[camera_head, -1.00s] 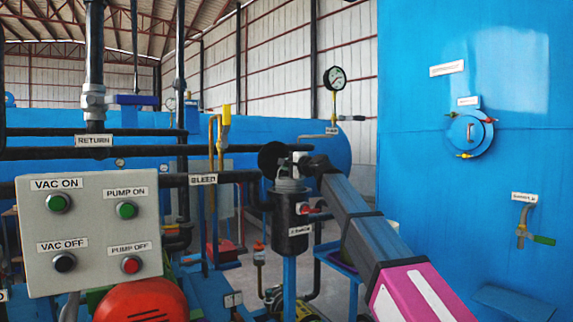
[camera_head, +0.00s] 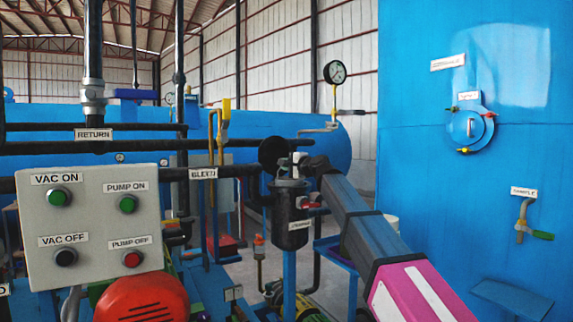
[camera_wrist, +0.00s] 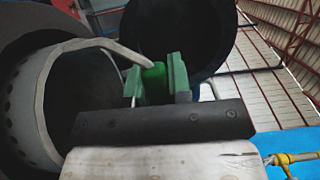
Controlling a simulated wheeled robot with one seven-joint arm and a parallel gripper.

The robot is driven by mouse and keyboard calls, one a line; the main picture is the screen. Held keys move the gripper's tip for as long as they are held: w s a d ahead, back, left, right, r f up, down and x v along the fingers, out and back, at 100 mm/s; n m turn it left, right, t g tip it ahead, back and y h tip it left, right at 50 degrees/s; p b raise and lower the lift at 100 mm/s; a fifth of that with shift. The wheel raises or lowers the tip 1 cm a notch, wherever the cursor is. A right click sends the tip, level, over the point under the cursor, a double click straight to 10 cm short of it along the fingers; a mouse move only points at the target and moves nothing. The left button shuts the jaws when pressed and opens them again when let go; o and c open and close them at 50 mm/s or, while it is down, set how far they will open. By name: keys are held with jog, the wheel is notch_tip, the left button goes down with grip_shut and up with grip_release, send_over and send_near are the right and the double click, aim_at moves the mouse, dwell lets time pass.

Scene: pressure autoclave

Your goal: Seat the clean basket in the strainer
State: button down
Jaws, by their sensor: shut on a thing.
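The strainer (camera_head: 291,222) is an upright black cylinder at the middle of the head view, with its top open. The basket (camera_wrist: 28,118) is light grey with a perforated wall and a bail handle. In the wrist view it sits at the left within a dark ring, which looks like the strainer's rim (camera_wrist: 62,20). My gripper (camera_wrist: 154,82) is shut on the green grip of the basket's handle. In the head view my gripper (camera_head: 297,168) is just above the strainer's mouth. How deep the basket sits is hidden.
A round black lid (camera_head: 272,153) stands open behind the strainer. A grey button panel (camera_head: 95,220) and a red motor cover (camera_head: 140,298) are at left. The large blue vessel (camera_head: 450,200) is at right. Pipes run close around the strainer.

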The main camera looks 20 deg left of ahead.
jog(key=shift+f, duration=1.25)
jog(key=c, duration=1)
grip_release()
jog(key=shift+f, duration=0.1)
jog(key=v, duration=1.1)
jog(key=shift+a, duration=0.1)
